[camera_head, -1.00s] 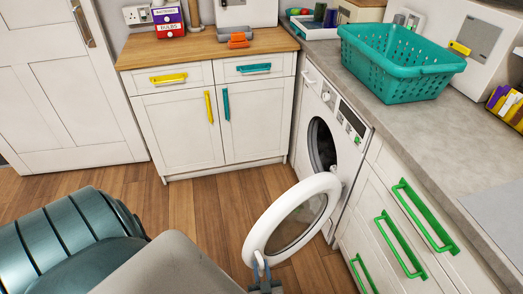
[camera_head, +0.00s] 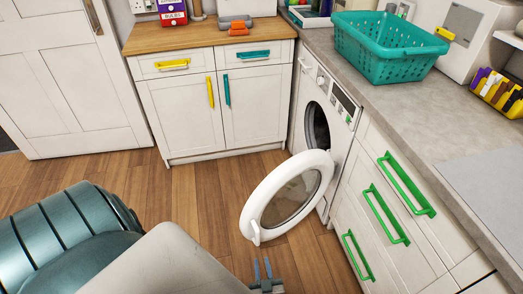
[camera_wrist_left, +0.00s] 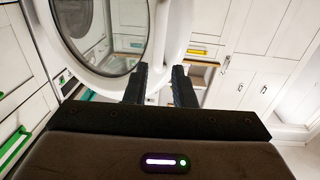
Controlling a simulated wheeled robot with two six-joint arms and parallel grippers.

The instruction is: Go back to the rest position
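My left gripper (camera_head: 263,268) is at the bottom of the head view, just below the open round dryer door (camera_head: 245,200). Its two dark fingers stand apart with nothing seen between them, which also shows in the left wrist view (camera_wrist_left: 160,85). A strip of floor shows between the fingertips and the white door rim in the head view. The door hangs wide open from the white dryer (camera_head: 338,135), and its dark drum opening shows. In the left wrist view the door (camera_wrist_left: 100,40) is close, beyond the fingers. My right gripper is out of view.
A grey counter (camera_head: 420,125) with a teal basket (camera_head: 385,60) runs along the right, above drawers with green handles (camera_head: 385,215). A wooden-topped cabinet (camera_head: 180,115) stands at the back. Wooden floor (camera_head: 190,200) lies clear in the middle.

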